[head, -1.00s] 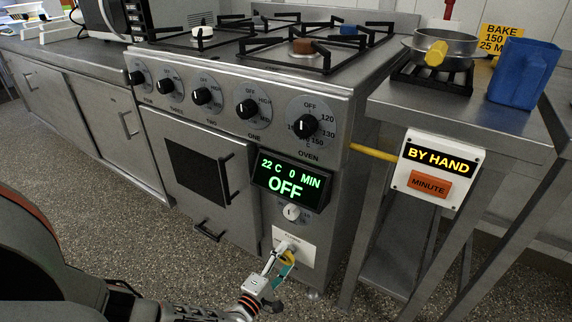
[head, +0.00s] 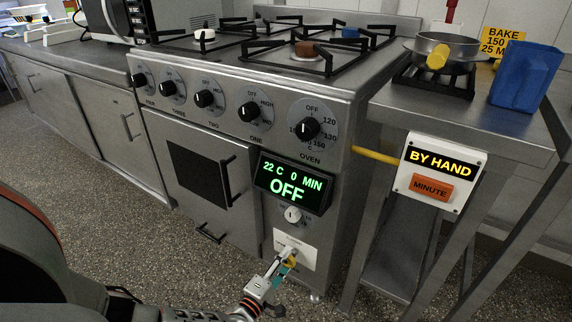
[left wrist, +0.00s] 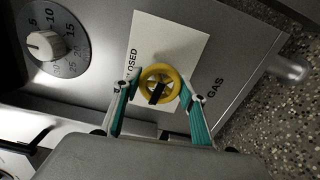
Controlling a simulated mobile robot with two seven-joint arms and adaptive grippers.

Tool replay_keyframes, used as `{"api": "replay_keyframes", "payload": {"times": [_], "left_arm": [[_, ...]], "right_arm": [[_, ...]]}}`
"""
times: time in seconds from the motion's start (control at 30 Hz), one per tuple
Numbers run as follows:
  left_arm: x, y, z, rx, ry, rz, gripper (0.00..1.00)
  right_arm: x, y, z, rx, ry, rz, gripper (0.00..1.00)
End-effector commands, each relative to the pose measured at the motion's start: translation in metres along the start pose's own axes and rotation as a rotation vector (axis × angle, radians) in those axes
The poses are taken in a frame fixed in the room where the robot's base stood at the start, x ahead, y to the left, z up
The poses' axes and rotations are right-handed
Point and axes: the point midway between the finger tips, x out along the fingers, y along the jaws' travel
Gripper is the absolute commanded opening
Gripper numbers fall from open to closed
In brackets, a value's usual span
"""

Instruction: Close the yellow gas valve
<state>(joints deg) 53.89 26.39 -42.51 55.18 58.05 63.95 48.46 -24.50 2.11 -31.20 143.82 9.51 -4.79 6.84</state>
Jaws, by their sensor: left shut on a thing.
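The yellow gas valve (left wrist: 160,69) is a small round wheel with a dark bar across it. It sits on a white plate (left wrist: 190,53) with "GAS" beside it and a partly covered word ending in "OSED" at its left. My left gripper (left wrist: 158,88) has its teal-padded fingers on both sides of the wheel and is shut on it. In the head view the left gripper (head: 283,265) reaches low on the stove front and hides most of the valve (head: 291,261). My right gripper is not in view.
Above the plate are a white timer knob (head: 293,215) and a green display (head: 292,180) reading "22 C 0 MIN OFF". The stove (head: 330,85) has several black knobs. A side table (head: 460,113) at right holds a pan (head: 462,45) and a blue jug (head: 524,75). Open floor lies in front.

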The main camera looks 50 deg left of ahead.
Motion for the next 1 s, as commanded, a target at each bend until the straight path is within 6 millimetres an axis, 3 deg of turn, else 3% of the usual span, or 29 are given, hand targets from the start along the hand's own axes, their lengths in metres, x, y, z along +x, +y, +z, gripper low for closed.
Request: {"api": "replay_keyframes", "payload": {"times": [1.0], "left_arm": [[-0.0001, 0.0005, 0.0006, 0.938, 0.002, -0.002, 0.20]], "right_arm": [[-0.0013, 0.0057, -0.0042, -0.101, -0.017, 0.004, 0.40]]}}
